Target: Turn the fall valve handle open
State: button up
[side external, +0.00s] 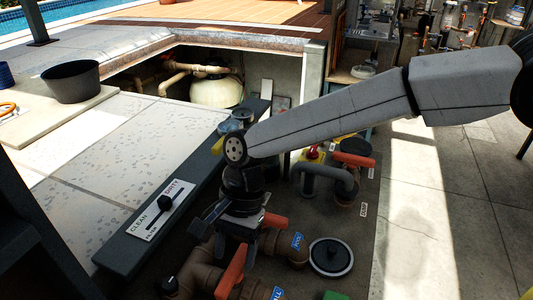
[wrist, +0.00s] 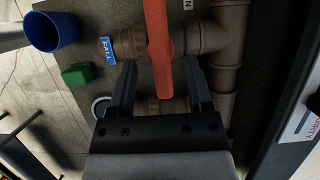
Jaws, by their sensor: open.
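The fall valve handle (wrist: 158,45) is a long orange lever on a brown pipe beside a blue FALL label (wrist: 107,50). It lies across its pipe in the wrist view. In the side view the handle (side external: 233,268) shows at the lower edge. My gripper (wrist: 159,68) is open, with one finger on each side of the handle's near end and visible gaps to it. In the side view my gripper (side external: 238,240) points down over the pipes. I cannot tell whether its tips reach the handle's height.
A second orange handle (side external: 274,220) with a blue label sits close beside my gripper. A black round lid (side external: 331,257) and another orange-handled valve (side external: 354,160) are to the right. A blue cup (wrist: 54,32) and green block (wrist: 77,74) are left in the wrist view.

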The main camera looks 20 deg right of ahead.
aim_at(234, 272)
jog(key=shift+x, duration=1.2)
grip_shut()
